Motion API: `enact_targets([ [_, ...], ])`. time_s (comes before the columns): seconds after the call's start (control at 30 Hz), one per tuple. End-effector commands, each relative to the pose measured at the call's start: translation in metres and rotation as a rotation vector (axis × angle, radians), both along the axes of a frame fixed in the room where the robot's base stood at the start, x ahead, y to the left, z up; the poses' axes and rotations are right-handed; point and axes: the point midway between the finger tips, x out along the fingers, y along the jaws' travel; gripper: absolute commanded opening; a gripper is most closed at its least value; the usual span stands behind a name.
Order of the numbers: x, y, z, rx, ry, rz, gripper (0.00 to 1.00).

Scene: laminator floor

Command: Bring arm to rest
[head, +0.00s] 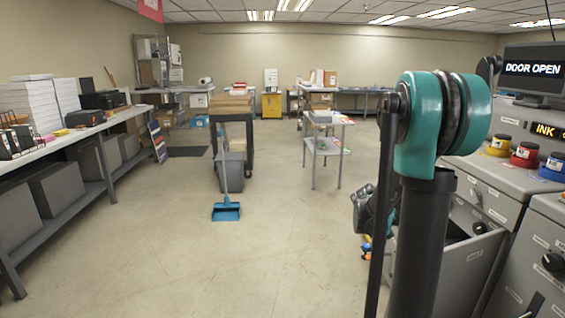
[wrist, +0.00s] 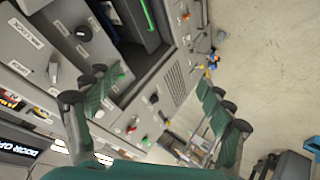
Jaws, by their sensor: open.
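My arm (head: 428,150) rises at the right of the head view, a teal joint on a dark upright link. My gripper (wrist: 158,88) shows in the wrist view with its two green-padded fingers wide apart and nothing between them. It hangs over or in front of the grey machine (wrist: 165,95), at a distance I cannot tell. In the head view the lower arm hides most of the hand. The machine's open door or drawer (head: 462,262) stands just right of the arm. A dark opening with a green-edged part (wrist: 147,15) shows in the wrist view.
A monitor (head: 532,70) reads DOOR OPEN. Red, yellow and blue ink containers (head: 525,154) stand on the machine. A small side table (head: 327,120), a grey bin (head: 231,170) and a blue dustpan (head: 226,211) stand ahead. A long bench (head: 60,140) lines the left.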

Motion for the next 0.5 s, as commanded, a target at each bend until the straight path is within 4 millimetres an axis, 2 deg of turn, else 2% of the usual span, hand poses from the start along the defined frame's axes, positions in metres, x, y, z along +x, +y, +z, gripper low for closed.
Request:
enact_targets([
  [0.03, -0.019, 0.016, -0.001, 0.04, 0.014, 0.022, 0.81],
  [0.5, -0.178, 0.156, -0.043, 0.411, 0.144, 0.273, 0.81],
])
